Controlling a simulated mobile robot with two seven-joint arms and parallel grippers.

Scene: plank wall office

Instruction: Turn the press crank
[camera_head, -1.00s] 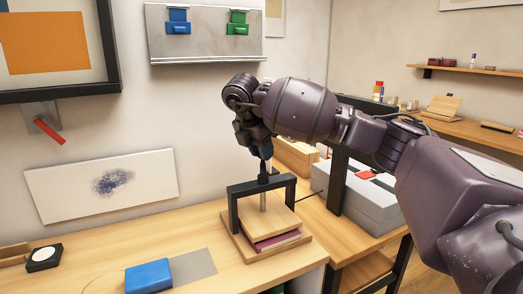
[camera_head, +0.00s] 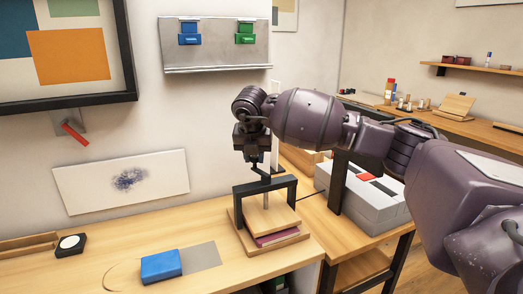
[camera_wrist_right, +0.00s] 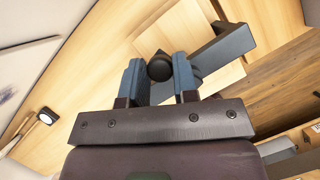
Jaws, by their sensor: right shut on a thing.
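The press (camera_head: 291,187) is a black frame on a wooden base at the right end of the desk, with wooden boards and a purple layer under its screw. A dark crank (camera_head: 262,173) slants up and left from the top of the screw. My right gripper (camera_head: 253,155) is above the press frame, left of the screw, shut on the crank's handle. In the right wrist view the crank's dark round knob (camera_wrist_right: 160,67) sits between the two blue-grey fingers. My left gripper is not in view.
A blue block (camera_head: 161,267) and a small black-and-white item (camera_head: 70,245) lie on the desk left of the press. A grey box (camera_head: 345,190) stands to its right. A metal panel (camera_head: 215,58) with blue and green latches hangs on the wall behind.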

